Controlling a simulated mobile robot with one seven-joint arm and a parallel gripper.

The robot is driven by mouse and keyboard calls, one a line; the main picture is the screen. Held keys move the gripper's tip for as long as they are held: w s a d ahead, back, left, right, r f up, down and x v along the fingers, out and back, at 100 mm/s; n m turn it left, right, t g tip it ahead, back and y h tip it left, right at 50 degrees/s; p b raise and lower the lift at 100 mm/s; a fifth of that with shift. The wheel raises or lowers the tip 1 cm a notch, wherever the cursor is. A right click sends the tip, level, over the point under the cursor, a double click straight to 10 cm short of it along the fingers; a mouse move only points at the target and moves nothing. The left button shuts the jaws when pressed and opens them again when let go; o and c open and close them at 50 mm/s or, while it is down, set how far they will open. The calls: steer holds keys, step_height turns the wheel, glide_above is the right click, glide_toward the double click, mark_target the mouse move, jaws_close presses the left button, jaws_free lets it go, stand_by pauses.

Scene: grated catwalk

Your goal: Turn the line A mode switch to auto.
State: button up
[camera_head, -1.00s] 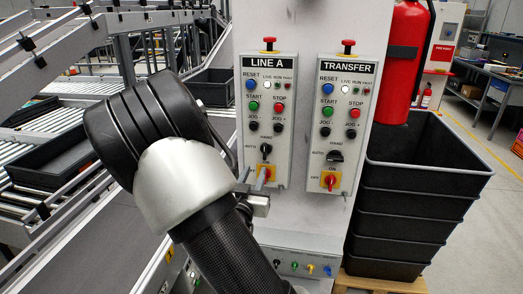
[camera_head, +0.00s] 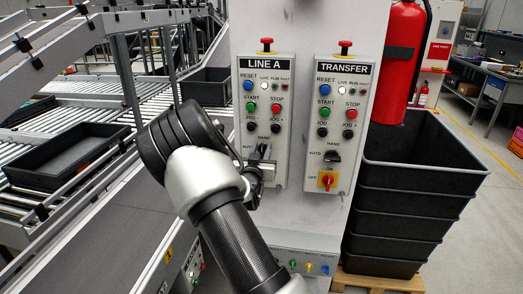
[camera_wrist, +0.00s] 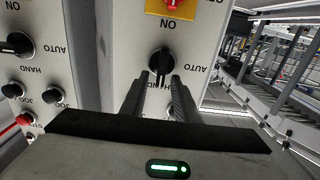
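The LINE A panel (camera_head: 265,75) stands upright on a pale column. Its mode switch (camera_wrist: 161,61) is a black knob; in the wrist view, which is upside down, its handle points down toward the HAND label, with AUTO to the right. My gripper (camera_wrist: 158,80) is open, with one finger on each side of the knob's handle line and a gap between them. I cannot tell whether the fingertips touch the knob. In the head view my gripper (camera_head: 258,165) covers the lower part of the panel, mostly hiding the switch and the power switch below it.
The TRANSFER panel (camera_head: 343,110) is close on the right, with its own mode knob (camera_head: 333,157) turned to AUTO. Black stacked crates (camera_head: 415,200) and a fire extinguisher (camera_head: 402,65) are at right. Conveyors (camera_head: 75,160) fill the left.

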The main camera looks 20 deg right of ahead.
jaws_close()
steer(key=shift+a+f+n, duration=0.1)
steer(key=shift+n, duration=0.2)
steer(key=n+b, duration=0.2)
steer(key=shift+w+a+f+n, duration=0.1)
steer(key=shift+w+a+n, duration=0.1)
steer(key=shift+a+n, duration=0.1)
steer(key=shift+w+a+f+n+b, duration=0.2)
steer(key=shift+f+n+b, duration=0.25)
steer(key=shift+n, duration=2)
steer(key=shift+w+a+f+n+b, duration=0.15)
steer(key=shift+n+b, duration=0.4)
steer(key=shift+n, duration=1.85)
steer(key=shift+w+a+f+n+b, duration=0.15)
steer(key=shift+f+n+b, duration=0.3)
steer(key=shift+n, duration=2)
steer(key=shift+s, duration=0.1)
